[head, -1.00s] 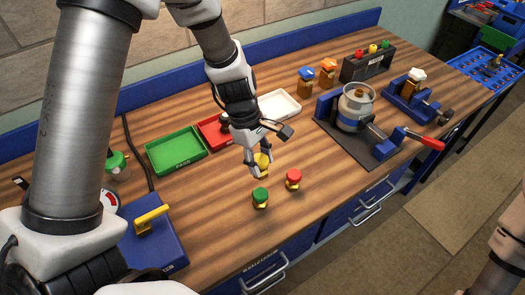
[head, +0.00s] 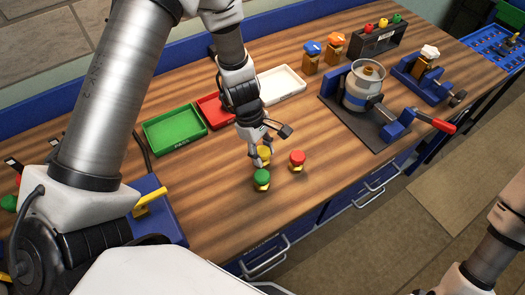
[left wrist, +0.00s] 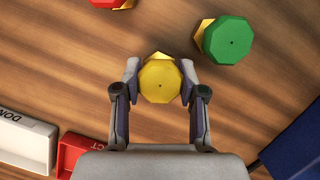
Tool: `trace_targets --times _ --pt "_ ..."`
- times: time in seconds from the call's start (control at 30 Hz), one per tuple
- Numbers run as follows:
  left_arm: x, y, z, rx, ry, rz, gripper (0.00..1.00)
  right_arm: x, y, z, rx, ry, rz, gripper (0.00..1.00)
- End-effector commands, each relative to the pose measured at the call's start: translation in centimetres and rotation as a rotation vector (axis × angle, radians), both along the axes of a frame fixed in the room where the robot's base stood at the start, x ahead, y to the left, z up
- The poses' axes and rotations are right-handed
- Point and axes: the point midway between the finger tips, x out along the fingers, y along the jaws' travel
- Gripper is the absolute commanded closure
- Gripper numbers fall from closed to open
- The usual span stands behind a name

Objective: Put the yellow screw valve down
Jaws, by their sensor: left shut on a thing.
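The yellow screw valve (head: 265,153) is between the fingers of my left gripper (head: 260,159). In the left wrist view, the valve's yellow eight-sided cap (left wrist: 160,80) sits centred with a finger pressed on each side. Its lower part is mostly hidden, and I cannot tell whether it touches the tabletop. A green-capped valve (head: 261,178) stands just in front of it and a red-capped valve (head: 297,159) to its right, both on the wood. My right arm enters at the lower right, but its gripper is out of view.
Green (head: 174,144), red (head: 207,119) and white (head: 304,92) trays lie behind the valves. A blue box with a yellow lever (head: 152,222) stands left. A clamped canister (head: 362,105) stands right. Bare wood lies right of the red-capped valve.

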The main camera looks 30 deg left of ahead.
Motion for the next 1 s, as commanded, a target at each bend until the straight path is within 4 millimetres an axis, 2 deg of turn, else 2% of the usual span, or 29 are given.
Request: trace_targets --times 0.13,0.17,0.2,0.23,0.5,0.67,0.83,1.0 --pt "0.0 0.0 -0.6 0.000 0.000 0.000 1.00 0.0 0.0 -0.6 0.000 0.000 0.000 1.00" --pt "0.0 0.0 -0.5 0.000 0.000 0.000 0.52 0.0 0.0 -0.5 0.000 0.000 0.000 1.00" --pt "0.0 0.0 -0.5 0.000 0.000 0.000 0.38 0.0 0.0 -0.5 0.000 0.000 0.000 1.00" --pt "0.0 0.0 -0.5 0.000 0.000 0.000 0.34 0.0 0.0 -0.5 0.000 0.000 0.000 1.00" --pt "0.0 0.0 -0.4 0.000 0.000 0.000 0.34 0.0 0.0 -0.4 0.000 0.000 0.000 1.00" --pt "0.1 0.2 1.1 -0.002 -0.002 -0.001 0.34 0.0 0.0 0.6 0.000 0.000 0.000 1.00" --pt "0.3 1.2 5.2 -0.003 -0.005 0.000 0.34 0.0 0.0 2.1 0.000 0.000 0.000 1.00" --pt "0.4 2.4 9.2 -0.004 -0.005 -0.001 0.34 0.0 0.0 2.7 0.000 0.000 0.000 1.00"
